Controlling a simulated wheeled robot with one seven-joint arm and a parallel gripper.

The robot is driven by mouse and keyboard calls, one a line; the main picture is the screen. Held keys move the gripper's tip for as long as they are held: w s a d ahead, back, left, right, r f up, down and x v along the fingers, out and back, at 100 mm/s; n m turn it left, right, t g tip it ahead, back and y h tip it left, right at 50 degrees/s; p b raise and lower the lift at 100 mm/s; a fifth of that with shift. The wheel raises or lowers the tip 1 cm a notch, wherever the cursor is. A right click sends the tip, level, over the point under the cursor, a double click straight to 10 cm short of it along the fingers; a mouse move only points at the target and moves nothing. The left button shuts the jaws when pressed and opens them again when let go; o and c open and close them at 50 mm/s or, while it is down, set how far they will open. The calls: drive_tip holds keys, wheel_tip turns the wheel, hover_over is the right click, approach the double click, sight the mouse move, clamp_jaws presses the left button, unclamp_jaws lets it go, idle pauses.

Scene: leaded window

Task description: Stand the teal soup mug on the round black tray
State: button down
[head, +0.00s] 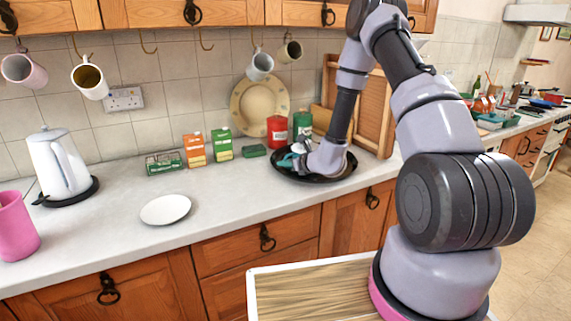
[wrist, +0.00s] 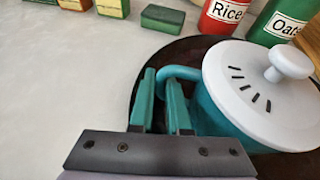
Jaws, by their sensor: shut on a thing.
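The teal soup mug (wrist: 218,112) has a white slotted lid (wrist: 250,85) with a round knob. In the wrist view it looks upright, over the round black tray (wrist: 185,52). My gripper (wrist: 162,85) is shut on the mug's handle (wrist: 180,72), with one finger on each side. In the head view my gripper (head: 290,160) is low over the tray (head: 287,175), at the back of the counter. My wrist hides most of the mug there. I cannot tell whether the mug's base touches the tray.
Red rice (head: 277,131) and green oats (head: 302,123) canisters stand just behind the tray. A small green box (head: 254,151) and cartons (head: 222,143) stand to its left. A white plate (head: 166,209) lies further left, with bare counter between. Mugs hang above on hooks.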

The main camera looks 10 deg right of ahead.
drive_tip(key=shift+f, duration=0.1)
drive_tip(key=c, duration=0.9)
unclamp_jaws()
